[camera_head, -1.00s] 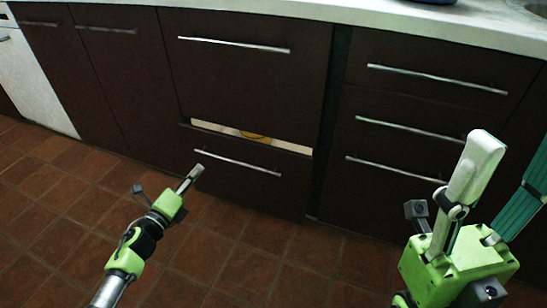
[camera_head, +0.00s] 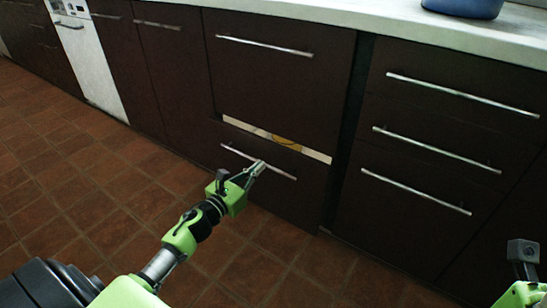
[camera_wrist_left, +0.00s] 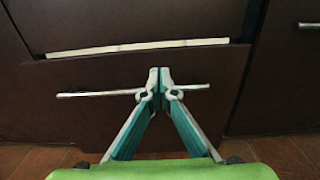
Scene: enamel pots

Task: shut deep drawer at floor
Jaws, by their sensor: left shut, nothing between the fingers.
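The deep drawer at the floor (camera_head: 300,196) has a dark brown front with a long metal bar handle (camera_head: 236,151). It stands slightly open: a narrow gap shows its pale inner rim (camera_head: 318,155) and something yellow inside. My left gripper (camera_head: 258,166) is shut and empty, with its fingertips in front of the drawer handle. In the left wrist view the shut fingertips (camera_wrist_left: 160,72) overlap the middle of the handle (camera_wrist_left: 85,94); I cannot tell whether they touch the front.
A taller drawer front (camera_head: 270,85) is above, shut. A stack of drawers (camera_head: 420,150) stands to the right, shut. A blue pot (camera_head: 462,8) sits on the pale countertop (camera_head: 350,22). A white appliance (camera_head: 93,68) is at the left. The tiled floor (camera_head: 90,190) is clear.

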